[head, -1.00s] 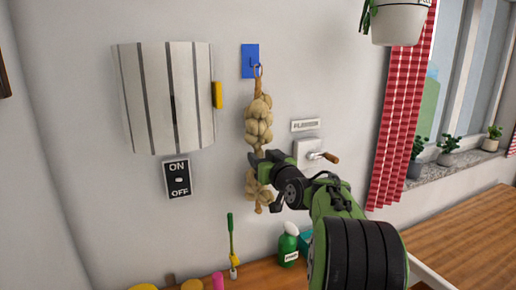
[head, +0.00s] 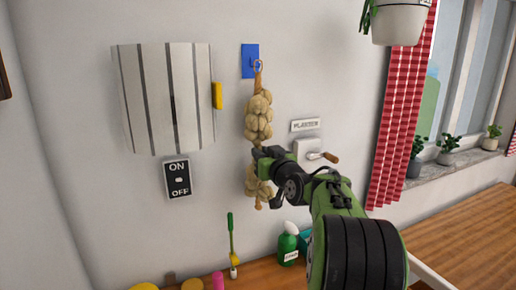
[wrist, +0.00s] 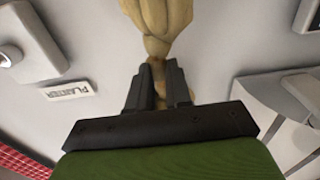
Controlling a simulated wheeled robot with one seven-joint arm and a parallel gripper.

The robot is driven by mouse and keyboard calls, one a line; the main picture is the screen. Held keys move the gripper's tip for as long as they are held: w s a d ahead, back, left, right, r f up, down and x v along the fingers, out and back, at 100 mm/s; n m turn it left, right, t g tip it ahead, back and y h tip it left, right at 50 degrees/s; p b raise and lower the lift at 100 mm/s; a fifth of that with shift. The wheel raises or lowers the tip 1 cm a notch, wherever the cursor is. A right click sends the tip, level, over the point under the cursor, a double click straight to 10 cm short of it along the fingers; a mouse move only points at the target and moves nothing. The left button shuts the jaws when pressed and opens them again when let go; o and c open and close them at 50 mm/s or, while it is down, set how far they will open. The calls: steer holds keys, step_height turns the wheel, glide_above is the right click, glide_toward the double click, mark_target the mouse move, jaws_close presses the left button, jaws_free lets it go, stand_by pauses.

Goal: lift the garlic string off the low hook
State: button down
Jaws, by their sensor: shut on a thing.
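The garlic string (head: 258,115) is a tan braid of bulbs with a ring (head: 258,66) at its top, hanging upright against the wall. The ring is at the lower right of the blue hook plate (head: 249,60); whether it still touches the hook is too small to tell. My gripper (head: 257,153) is shut on the narrow part of the string between its upper and lower bulbs. In the wrist view my gripper (wrist: 162,72) has the garlic string (wrist: 157,20) between its two dark fingers. The gripper hides part of the lower bulbs.
A slatted cabinet (head: 165,98) and an on/off switch plate (head: 177,179) are on the wall to the left. A crank box (head: 307,151) under a label (head: 305,125) is close on the right. A green spray bottle (head: 288,244) stands on the counter below.

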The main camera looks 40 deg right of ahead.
steer(key=shift+r, duration=0.35)
steer(key=shift+b+v, duration=1.55)
steer(key=shift+v, duration=0.5)
steer(key=shift+b+v, duration=1.3)
steer(key=shift+v, duration=0.7)
